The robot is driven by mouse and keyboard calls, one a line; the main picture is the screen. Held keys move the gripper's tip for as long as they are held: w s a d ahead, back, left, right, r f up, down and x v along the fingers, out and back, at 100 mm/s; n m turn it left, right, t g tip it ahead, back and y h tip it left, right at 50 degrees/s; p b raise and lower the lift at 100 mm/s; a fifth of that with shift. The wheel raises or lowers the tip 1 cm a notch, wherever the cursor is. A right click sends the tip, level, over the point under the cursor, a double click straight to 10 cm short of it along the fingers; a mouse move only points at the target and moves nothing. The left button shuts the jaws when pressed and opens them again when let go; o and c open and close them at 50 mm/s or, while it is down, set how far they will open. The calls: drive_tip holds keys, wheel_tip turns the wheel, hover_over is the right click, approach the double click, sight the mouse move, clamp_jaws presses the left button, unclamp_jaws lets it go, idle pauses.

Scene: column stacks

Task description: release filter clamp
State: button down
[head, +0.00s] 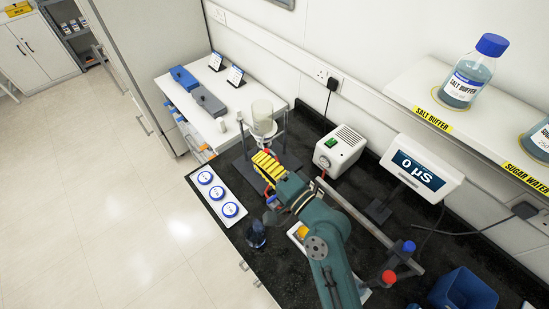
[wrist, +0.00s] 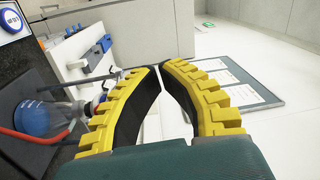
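A filter assembly stands in the head view, with a clear cylindrical funnel (head: 262,112) on top and metal rods around it. The clamp cannot be clearly made out; a small red part (wrist: 98,104) shows beside the left finger in the wrist view and may belong to it. A round flask (wrist: 42,118) with bluish liquid and a red hose lies at the left of the wrist view. My gripper (head: 263,157) has yellow ribbed fingers just in front of the assembly. In the wrist view its fingertips (wrist: 161,68) meet or nearly meet, with nothing visible between them.
A white strip with blue round buttons (head: 217,193) lies left of my gripper. A white box with a green switch (head: 340,148) and a meter reading 0 µS (head: 421,170) stand to the right. A dark bottle (head: 256,235) stands near the bench edge. A blue bin (head: 463,292) is lower right.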

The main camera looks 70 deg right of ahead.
drive_tip(key=s+d+f+m+g+h+b, duration=0.2)
drive_tip(key=s+d+f+m+g+h, duration=0.1)
drive_tip(key=s+d+f, duration=0.4)
drive_tip(key=s+f, duration=0.2)
drive_tip(key=s, duration=0.2)
drive_tip(key=shift+s+m+g+h, duration=0.2)
drive_tip(key=shift+m+g+h, duration=0.1)
drive_tip(key=shift+m+h, duration=0.1)
drive_tip(key=shift+d+f, duration=0.1)
drive_tip(key=w+d+p, duration=0.3)
drive_tip(key=w, duration=0.8)
drive_tip(key=shift+d+f, duration=0.25)
drive_tip(key=shift+d, duration=0.05)
drive_tip(key=shift+p, duration=0.4)
